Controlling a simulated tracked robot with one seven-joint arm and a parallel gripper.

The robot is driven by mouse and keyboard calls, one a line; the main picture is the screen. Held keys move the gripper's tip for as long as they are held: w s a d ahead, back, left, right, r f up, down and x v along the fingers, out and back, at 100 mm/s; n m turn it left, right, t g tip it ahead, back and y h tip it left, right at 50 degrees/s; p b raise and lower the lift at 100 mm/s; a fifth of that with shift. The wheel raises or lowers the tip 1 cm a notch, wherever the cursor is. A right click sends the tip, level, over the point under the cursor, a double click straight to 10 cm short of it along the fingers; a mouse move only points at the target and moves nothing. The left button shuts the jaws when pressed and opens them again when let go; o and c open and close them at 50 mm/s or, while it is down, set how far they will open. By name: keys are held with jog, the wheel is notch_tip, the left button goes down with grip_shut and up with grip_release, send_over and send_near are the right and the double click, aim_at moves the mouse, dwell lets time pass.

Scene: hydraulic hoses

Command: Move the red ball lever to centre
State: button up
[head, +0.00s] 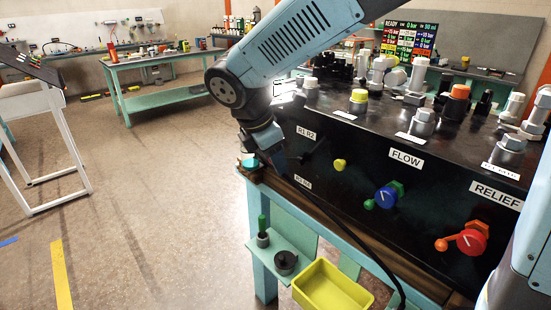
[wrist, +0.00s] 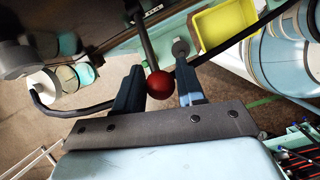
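The red ball (wrist: 161,85) sits on the end of a dark lever rod (wrist: 145,42) in the wrist view. My gripper (wrist: 160,88) is open, with one dark finger on each side of the ball. The ball is between the fingers, with a gap visible on both sides; I cannot tell its exact depth. In the head view my gripper (head: 277,160) is at the left end of the black valve panel (head: 330,185), and the ball is hidden there.
A black hose (head: 350,240) hangs across the panel front and also crosses the wrist view (wrist: 235,42). A blue flow knob (head: 386,198), a red relief knob (head: 471,241) and a yellow knob (head: 340,164) are on the panel. A yellow bin (head: 332,287) is below.

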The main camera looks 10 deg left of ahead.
grip_shut()
dwell(0.3)
